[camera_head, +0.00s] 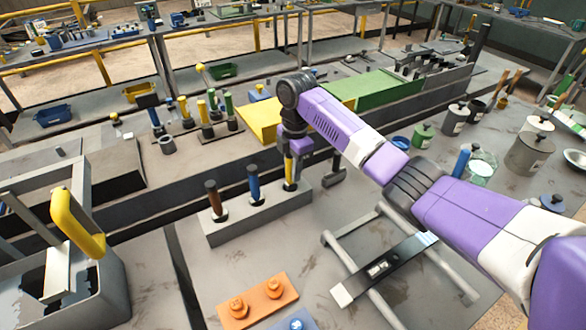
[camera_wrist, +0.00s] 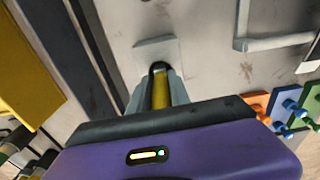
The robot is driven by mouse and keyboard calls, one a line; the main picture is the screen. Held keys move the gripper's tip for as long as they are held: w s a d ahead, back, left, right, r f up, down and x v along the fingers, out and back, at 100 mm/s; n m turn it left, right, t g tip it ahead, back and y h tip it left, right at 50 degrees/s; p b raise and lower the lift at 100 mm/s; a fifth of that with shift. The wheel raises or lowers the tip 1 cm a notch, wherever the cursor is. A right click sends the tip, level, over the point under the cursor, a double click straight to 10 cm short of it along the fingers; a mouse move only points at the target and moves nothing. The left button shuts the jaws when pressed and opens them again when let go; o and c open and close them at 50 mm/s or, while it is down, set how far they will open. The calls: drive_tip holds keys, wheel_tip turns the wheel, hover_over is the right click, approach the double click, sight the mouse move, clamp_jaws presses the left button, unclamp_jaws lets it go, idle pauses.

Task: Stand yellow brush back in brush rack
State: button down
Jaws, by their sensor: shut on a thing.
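The brush rack (camera_head: 232,232) is a long grey block on the bench in the head view. A brown-handled brush (camera_head: 213,196) stands in its left place and a blue-handled brush (camera_head: 254,184) in its middle place. My gripper (camera_head: 291,160) is over the rack's right end, pointing down, shut on the yellow brush (camera_head: 290,174). The brush is roughly upright, its lower end at the right hole; I cannot tell how deep it sits. In the wrist view the yellow handle (camera_wrist: 160,92) shows between the fingers, with a grey rack part (camera_wrist: 155,46) beyond.
A grey tube frame with a spirit level (camera_head: 380,268) stands nearer. An orange plate with knobs (camera_head: 258,300) lies in front. Other tool racks stand behind.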

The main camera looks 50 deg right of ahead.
drive_tip(key=shift+f, duration=0.4)
drive_tip(key=c, duration=1.1)
unclamp_jaws()
drive_tip(key=o, duration=0.5)
drive_tip(key=shift+c, duration=0.2)
drive_tip(key=shift+r, duration=0.1)
drive_tip(key=shift+r+p, duration=2.55)
drive_tip(key=shift+r, duration=0.85)
